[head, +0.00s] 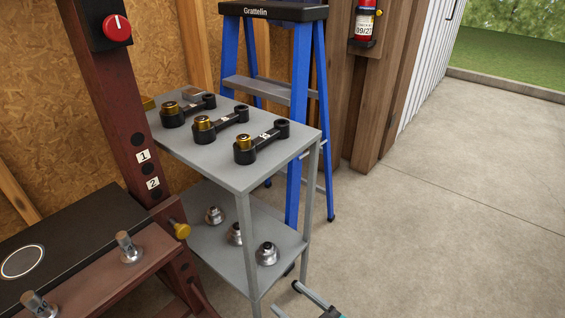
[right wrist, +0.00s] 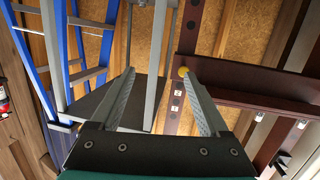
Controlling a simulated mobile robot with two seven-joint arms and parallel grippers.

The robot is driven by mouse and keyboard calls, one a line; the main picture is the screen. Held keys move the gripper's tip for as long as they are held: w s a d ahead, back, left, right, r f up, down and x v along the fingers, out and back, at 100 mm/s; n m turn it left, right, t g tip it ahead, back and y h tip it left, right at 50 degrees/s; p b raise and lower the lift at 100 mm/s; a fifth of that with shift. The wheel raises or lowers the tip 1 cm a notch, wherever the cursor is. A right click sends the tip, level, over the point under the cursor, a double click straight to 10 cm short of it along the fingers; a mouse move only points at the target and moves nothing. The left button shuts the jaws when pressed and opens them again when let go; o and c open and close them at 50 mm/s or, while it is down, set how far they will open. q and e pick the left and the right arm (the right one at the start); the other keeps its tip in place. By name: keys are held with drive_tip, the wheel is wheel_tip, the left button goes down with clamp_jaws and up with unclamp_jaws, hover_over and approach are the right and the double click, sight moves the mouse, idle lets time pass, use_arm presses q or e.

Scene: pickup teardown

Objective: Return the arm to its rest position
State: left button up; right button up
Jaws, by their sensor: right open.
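My right gripper (head: 285,297) is at the bottom edge of the head view, low in front of the grey shelf unit (head: 240,180). Its two fingers stand apart with nothing between them. In the right wrist view the open fingers (right wrist: 158,76) point toward the shelf unit and the dark red frame (right wrist: 235,90); the gap is empty. Most of the right arm is out of the head view. My left gripper is not in view.
Black links with brass ends (head: 221,122) lie on the top shelf; several metal parts (head: 236,233) stand on the lower shelf. The dark red frame (head: 108,90) stands at left. A blue stepladder (head: 321,70) stands behind. Concrete floor at right (head: 440,200) is clear.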

drive_tip(key=s+d+f+m+g+h+p, duration=0.1)
drive_tip(key=s+d+f+m+h+p, duration=0.1)
drive_tip(key=d+f+h, duration=0.35)
drive_tip(key=s+d+f+m+g+h+p, duration=0.1)
drive_tip(key=s+d+f+m+h, duration=0.15)
drive_tip(key=d+f, duration=0.5)
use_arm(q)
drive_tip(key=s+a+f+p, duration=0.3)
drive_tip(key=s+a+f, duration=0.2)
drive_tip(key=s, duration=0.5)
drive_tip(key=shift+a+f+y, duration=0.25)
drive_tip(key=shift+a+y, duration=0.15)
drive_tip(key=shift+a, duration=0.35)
use_arm(e)
drive_tip(key=s+d+f+g+h, duration=0.1)
drive_tip(key=s+d+f+g, duration=0.1)
drive_tip(key=s, duration=0.6)
drive_tip(key=s+d+f+m+g+h, duration=0.1)
drive_tip(key=s+d+f+g, duration=0.2)
drive_tip(key=s, duration=0.5)
drive_tip(key=s+d+f+m+g+h, duration=0.1)
drive_tip(key=s+d+f+g, duration=0.1)
drive_tip(key=s+f, duration=0.3)
drive_tip(key=s+d, duration=0.1)
drive_tip(key=s, duration=0.2)
